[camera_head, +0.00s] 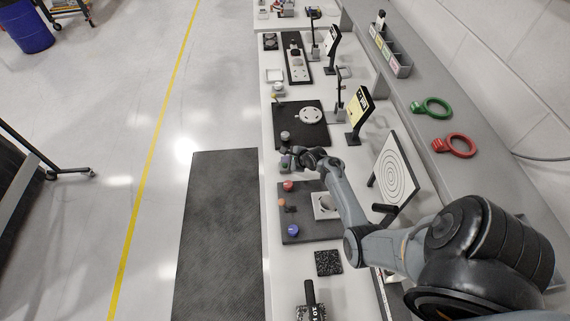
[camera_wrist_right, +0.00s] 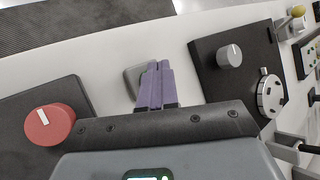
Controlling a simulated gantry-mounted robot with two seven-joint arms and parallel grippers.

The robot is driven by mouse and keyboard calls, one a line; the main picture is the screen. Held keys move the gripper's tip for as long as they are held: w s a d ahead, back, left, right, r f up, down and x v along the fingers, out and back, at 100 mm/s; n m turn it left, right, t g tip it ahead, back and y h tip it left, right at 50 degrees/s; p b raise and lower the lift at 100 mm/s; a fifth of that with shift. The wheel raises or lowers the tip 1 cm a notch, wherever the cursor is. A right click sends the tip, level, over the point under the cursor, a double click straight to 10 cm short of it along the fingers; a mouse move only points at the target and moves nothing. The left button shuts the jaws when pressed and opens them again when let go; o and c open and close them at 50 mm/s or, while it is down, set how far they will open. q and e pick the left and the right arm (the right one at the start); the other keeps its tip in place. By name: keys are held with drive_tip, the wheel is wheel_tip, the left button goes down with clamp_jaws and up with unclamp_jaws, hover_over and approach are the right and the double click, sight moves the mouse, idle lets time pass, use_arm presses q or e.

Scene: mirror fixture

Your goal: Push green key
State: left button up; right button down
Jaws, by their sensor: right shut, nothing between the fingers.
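My right gripper (camera_head: 286,162) is over the white table, between two dark panels. In the right wrist view its purple fingers (camera_wrist_right: 155,86) are shut together with nothing between them. A small grey block (camera_wrist_right: 132,78) sits on the table right behind the fingertips and is partly covered by them. I cannot tell whether the fingers touch it. No green key shows clearly in either view; it may be hidden by the fingers. My left gripper is not in view.
A dark panel with a red knob (camera_wrist_right: 50,125) and a blue knob (camera_head: 293,230) lies on the near side. Another dark panel (camera_wrist_right: 212,80) with a grey knob (camera_wrist_right: 230,56) and a white dial (camera_head: 311,116) lies beyond.

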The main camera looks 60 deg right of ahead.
drive_tip(key=shift+f, duration=0.2)
drive_tip(key=shift+f, duration=0.5)
idle(0.6)
drive_tip(key=shift+r, duration=0.15)
drive_tip(key=shift+r+p, duration=0.35)
drive_tip(key=shift+p, duration=0.05)
drive_tip(key=shift+r+p, duration=0.45)
drive_tip(key=shift+p, duration=0.15)
